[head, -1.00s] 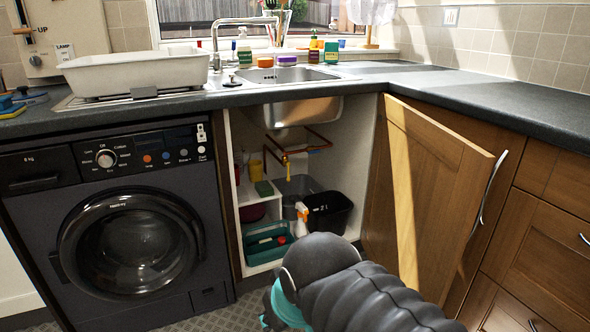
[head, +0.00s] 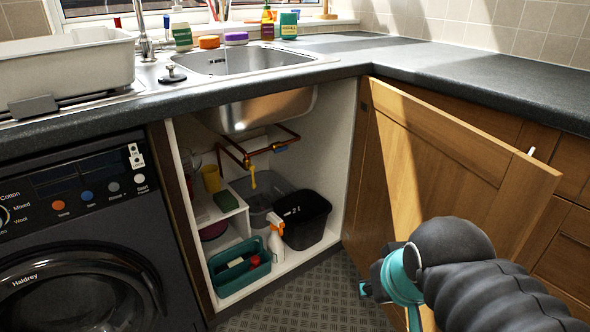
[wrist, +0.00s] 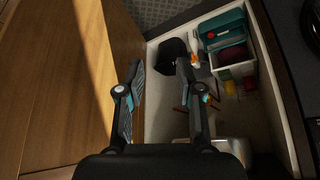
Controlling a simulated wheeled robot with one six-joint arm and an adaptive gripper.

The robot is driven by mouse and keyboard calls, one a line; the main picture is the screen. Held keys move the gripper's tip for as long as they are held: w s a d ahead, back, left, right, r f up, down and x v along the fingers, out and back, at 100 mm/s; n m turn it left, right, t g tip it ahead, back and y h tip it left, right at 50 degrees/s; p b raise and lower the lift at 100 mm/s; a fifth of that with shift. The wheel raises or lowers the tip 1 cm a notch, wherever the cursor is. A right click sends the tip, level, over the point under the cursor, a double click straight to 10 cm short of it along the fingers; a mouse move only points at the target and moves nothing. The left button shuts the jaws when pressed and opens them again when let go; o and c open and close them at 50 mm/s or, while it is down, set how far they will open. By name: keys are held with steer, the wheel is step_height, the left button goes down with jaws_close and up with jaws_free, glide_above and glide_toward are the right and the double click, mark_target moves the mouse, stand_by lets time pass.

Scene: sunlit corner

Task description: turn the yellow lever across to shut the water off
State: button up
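The yellow lever (head: 253,178) hangs down from the copper pipe (head: 262,151) under the sink, inside the open cupboard. It points almost straight down in the head view. I cannot pick it out surely in the wrist view. My arm is at the lower right of the head view, in front of the open door, with its gripper end mostly hidden. In the wrist view my gripper (wrist: 160,72) is open and empty, its two fingers apart, facing the cupboard. It is well short of the lever.
The open wooden door (head: 430,165) stands close to my arm on the right. Inside are a black bin (head: 304,222), a white and orange spray bottle (head: 276,243), a teal caddy (head: 238,272) and a small shelf (head: 228,217). The sink bowl (head: 262,108) hangs above the pipes.

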steer(key=w+a+t+b, duration=0.2)
steer(key=w+t, duration=0.1)
steer(key=w, duration=1.5)
steer(key=n+t+y+b, duration=0.3)
steer(key=t+y+b, duration=0.1)
steer(key=t, duration=0.2)
glide_toward(253, 178)
steer(key=s+d+r, duration=0.7)
steer(key=s+d, duration=0.3)
steer(key=w+a+f+n+t+y+b, duration=0.1)
steer(key=w+a+f+t+y+b, duration=0.15)
steer(key=w+a+f, duration=0.55)
steer(key=shift+g, duration=0.35)
steer(key=x, duration=0.7)
steer(key=f+x, duration=0.1)
steer(key=x, duration=0.3)
steer(key=shift+w, duration=0.35)
jaws_close()
